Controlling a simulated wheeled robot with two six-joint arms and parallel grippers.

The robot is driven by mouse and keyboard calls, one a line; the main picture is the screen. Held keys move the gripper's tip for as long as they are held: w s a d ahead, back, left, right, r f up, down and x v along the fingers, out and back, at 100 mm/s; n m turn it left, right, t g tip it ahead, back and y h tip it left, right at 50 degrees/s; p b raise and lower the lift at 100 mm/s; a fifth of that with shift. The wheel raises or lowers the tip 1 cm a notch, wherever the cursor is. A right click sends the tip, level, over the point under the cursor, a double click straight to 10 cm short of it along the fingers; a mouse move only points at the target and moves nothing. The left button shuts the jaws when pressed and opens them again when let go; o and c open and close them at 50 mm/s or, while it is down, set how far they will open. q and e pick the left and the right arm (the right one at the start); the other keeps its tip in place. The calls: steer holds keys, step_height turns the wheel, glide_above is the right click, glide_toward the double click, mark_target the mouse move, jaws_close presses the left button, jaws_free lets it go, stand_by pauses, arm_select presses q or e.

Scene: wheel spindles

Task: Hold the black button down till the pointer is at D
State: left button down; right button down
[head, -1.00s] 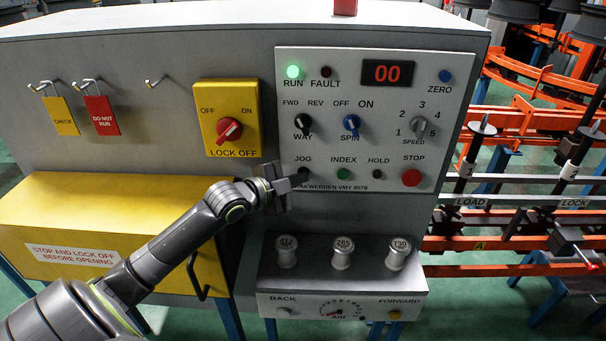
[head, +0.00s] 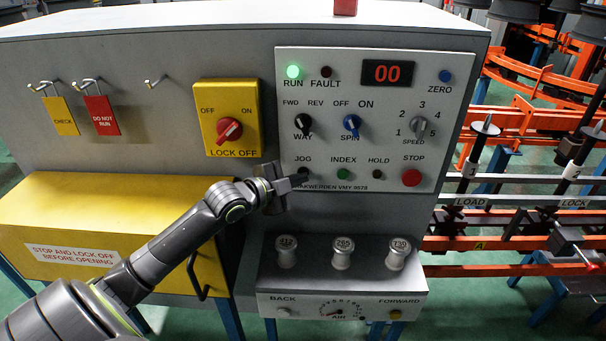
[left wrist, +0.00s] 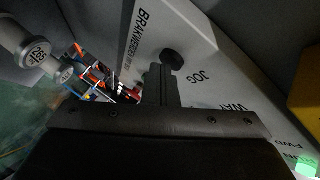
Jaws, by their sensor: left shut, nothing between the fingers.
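The black JOG button shows in the left wrist view (left wrist: 172,60) beside the word JOG; in the head view it is mostly hidden at my fingertips. My left gripper (head: 302,181) is shut and empty, its tips at the JOG button on the grey panel (head: 455,110). In the left wrist view the shut fingers (left wrist: 160,72) end right at the button's edge; I cannot tell how far it is pressed. A yellow mark with the letter A (head: 479,245) is on the orange rail at right. No letter D is legible, and I cannot make out the pointer. My right gripper is not in view.
The green INDEX button (head: 343,174), HOLD button (head: 377,174) and red STOP button (head: 412,178) sit right of my fingertips. Several labelled cylinders (head: 341,255) stand on the ledge below. Spindles (head: 478,150) stand by the orange frame at right.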

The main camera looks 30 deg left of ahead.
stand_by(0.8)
arm_select(q)
steer(key=shift+s+d+p, duration=0.4)
steer(key=shift+s+d, duration=0.05)
steer(key=shift+s, duration=0.3)
steer(key=s+d, duration=0.1)
steer(key=s+p, duration=0.1)
steer(key=s+d+p, duration=0.1)
steer(key=s, duration=0.1)
steer(key=shift+s+d, duration=0.1)
steer(key=shift+d, duration=0.2)
steer(key=shift+f, duration=0.1)
stand_by(0.4)
